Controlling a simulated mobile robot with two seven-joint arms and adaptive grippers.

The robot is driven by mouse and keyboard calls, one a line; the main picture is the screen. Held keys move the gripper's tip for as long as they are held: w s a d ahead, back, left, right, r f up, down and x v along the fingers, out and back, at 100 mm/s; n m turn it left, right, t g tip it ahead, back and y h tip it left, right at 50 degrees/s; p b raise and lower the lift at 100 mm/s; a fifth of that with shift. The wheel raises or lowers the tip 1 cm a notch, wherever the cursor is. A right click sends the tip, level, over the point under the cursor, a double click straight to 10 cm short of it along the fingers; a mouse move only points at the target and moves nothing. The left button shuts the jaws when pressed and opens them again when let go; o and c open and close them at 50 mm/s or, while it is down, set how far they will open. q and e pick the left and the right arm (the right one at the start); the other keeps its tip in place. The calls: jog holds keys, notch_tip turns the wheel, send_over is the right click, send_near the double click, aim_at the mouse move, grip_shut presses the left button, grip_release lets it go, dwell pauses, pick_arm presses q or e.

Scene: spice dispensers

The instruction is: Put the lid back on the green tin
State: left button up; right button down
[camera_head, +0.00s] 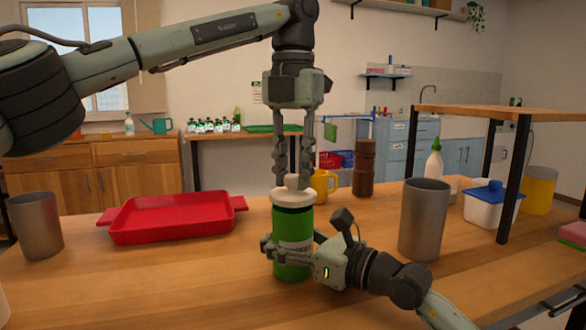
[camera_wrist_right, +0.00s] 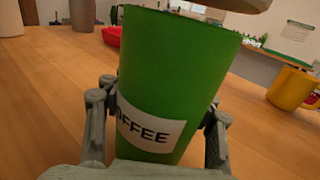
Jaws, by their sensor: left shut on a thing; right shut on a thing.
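The green tin (camera_head: 292,232) stands upright on the wooden table; the right wrist view shows its "COFFEE" label (camera_wrist_right: 150,130). My right gripper (camera_head: 287,250) is shut around the tin's lower half, its fingers on either side. My left gripper (camera_head: 293,172) points straight down above the tin, shut on the knob of the pale lid (camera_head: 293,196). In the head view the lid appears right at the tin's top. In the right wrist view the lid's edge (camera_wrist_right: 238,4) shows above the rim with a gap, so it seems apart from the tin.
A red tray (camera_head: 172,222) and a grey cup (camera_head: 36,225) are at left. A larger grey cup (camera_head: 424,220) stands right of the tin, near a shelf (camera_head: 510,112) on dark legs. A yellow mug (camera_head: 322,186) and brown grinder (camera_head: 364,168) stand behind.

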pick_arm(q)
jog(key=shift+f, duration=0.6)
jog(key=o, duration=1.1)
jog(key=shift+r, duration=0.1)
notch_tip(320, 180, up, 7)
jog(key=shift+r, duration=0.2)
pick_arm(e)
jog(key=shift+c, duration=2.2)
grip_release()
